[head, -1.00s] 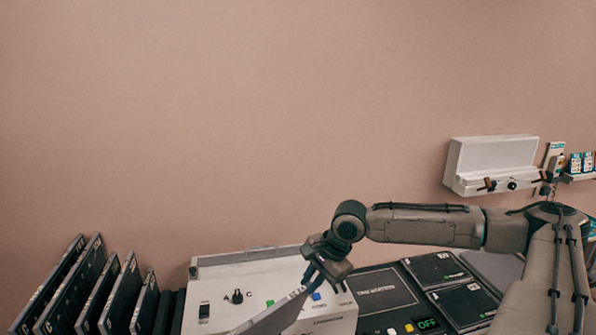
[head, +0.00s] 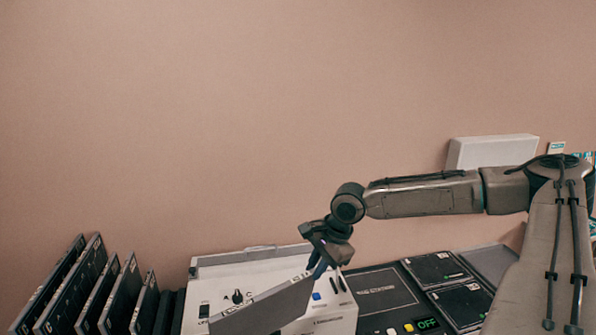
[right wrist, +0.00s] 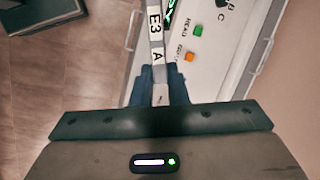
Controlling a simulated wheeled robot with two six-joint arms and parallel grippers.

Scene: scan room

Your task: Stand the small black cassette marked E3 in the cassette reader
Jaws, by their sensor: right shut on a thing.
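My right gripper (head: 318,268) is shut on the cassette marked E3 (head: 262,307), held by one end above the white cassette reader (head: 330,322). The cassette looks grey in the head view, slants down to the left and covers the reader's lower front. In the right wrist view, its narrow edge (right wrist: 155,40) carries the labels E3 and A and points away between the fingers of the gripper (right wrist: 161,88). The reader's panel (right wrist: 220,50) shows beside it, with green and orange buttons and a knob. My left gripper is out of view.
Several dark cassettes (head: 98,288) stand in a row left of the reader. A dark tag station (head: 372,293) with a display reading OFF is on the right, beside two flat black cassettes (head: 436,268). A white wall box (head: 490,152) hangs behind my right arm.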

